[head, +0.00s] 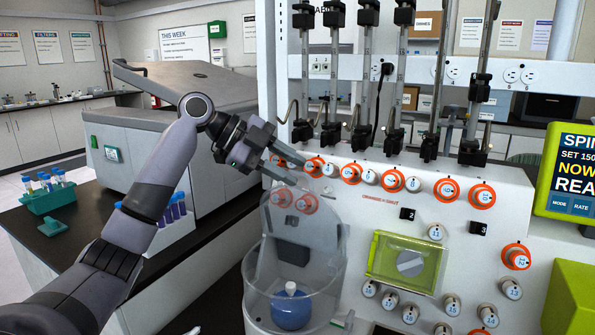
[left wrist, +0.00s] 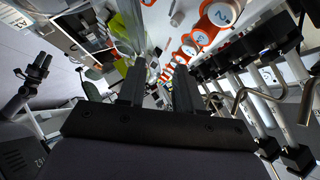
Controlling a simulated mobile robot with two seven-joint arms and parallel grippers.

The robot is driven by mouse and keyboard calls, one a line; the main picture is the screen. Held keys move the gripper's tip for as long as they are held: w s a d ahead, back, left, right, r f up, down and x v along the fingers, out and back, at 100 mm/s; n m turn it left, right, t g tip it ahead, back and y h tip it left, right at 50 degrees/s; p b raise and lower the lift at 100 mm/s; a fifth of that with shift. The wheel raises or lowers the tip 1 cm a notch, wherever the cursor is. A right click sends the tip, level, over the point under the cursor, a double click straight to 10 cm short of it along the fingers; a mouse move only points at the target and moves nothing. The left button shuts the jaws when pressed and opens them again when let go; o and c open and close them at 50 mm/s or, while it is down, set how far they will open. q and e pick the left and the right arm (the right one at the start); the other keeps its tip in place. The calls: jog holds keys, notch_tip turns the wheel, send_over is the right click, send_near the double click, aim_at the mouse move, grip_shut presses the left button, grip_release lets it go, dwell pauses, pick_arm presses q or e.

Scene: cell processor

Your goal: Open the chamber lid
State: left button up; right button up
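The chamber is a clear round cylinder (head: 335,287) at the front of the white machine, low centre in the head view. A blue round vessel with a white cap (head: 291,310) stands inside it. A clear round panel, seemingly the chamber lid (head: 322,232), stands steeply tilted up above the chamber's rear rim. My left gripper (head: 297,169) is open, its fingers apart with nothing seen between them. Its tips are by the panel's top edge; I cannot tell whether they touch it. A dark gripper, seemingly my right one (left wrist: 38,68), is small in the left wrist view.
A row of orange-ringed knobs (head: 393,181) lies just right of my left gripper, under several upright syringe columns (head: 366,70). A clear green cover (head: 408,262) sits right of the chamber. A grey centrifuge-like box (head: 140,140) and tube racks (head: 47,199) stand at left.

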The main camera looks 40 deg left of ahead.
pick_arm(q)
jog(key=shift+b+v, duration=0.3)
jog(key=shift+v, duration=2.55)
jog(key=shift+d+r, duration=0.1)
jog(key=shift+r, duration=0.05)
